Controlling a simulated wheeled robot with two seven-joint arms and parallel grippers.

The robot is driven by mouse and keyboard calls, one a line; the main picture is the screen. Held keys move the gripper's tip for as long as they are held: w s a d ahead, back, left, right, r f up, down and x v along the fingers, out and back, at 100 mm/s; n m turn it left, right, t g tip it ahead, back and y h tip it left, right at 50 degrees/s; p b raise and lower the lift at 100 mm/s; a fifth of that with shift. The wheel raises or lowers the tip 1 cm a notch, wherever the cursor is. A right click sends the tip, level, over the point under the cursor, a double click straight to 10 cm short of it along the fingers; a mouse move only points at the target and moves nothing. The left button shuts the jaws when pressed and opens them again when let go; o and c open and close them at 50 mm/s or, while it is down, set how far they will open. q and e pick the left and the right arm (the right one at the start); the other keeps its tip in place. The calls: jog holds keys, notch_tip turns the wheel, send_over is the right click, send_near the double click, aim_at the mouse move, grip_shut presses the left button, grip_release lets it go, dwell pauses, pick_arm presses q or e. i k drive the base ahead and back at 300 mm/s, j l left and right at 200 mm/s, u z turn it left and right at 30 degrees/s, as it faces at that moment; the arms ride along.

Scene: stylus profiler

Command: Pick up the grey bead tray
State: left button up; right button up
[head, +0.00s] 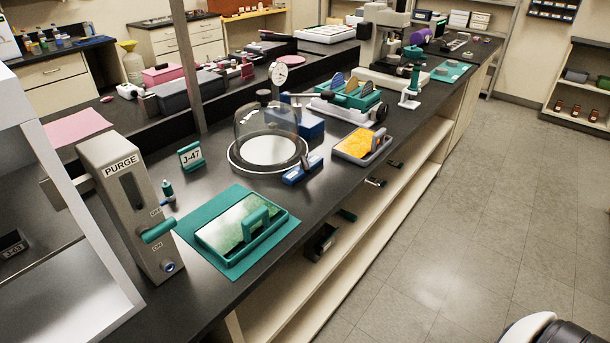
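The grey bead tray (377,152) sits on the black bench, near its front edge, right of the glass dome. It has a grey rim and an upright grey handle on its right side, and holds an orange-yellow fill. A similar teal tray (243,248) with a green fill lies on a teal mat, closer and to the left. Neither of my grippers is in view, and nothing is touching the grey tray.
A glass dome (264,122) on a round white base stands left of the grey tray, with a blue block (302,170) beside it. A teal rack (347,93) stands behind. A grey PURGE unit (127,200) is at left. The floor (460,235) right of the bench is clear.

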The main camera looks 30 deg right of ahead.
aim_at(363, 146)
jog(key=z, duration=1.35)
jog(key=i+l+u, duration=0.1)
jog(key=i+l, duration=0.2)
jog(key=l, duration=0.15)
jog(key=i+l, duration=0.25)
jog(key=l, duration=0.2)
jog(key=i+u, duration=0.05)
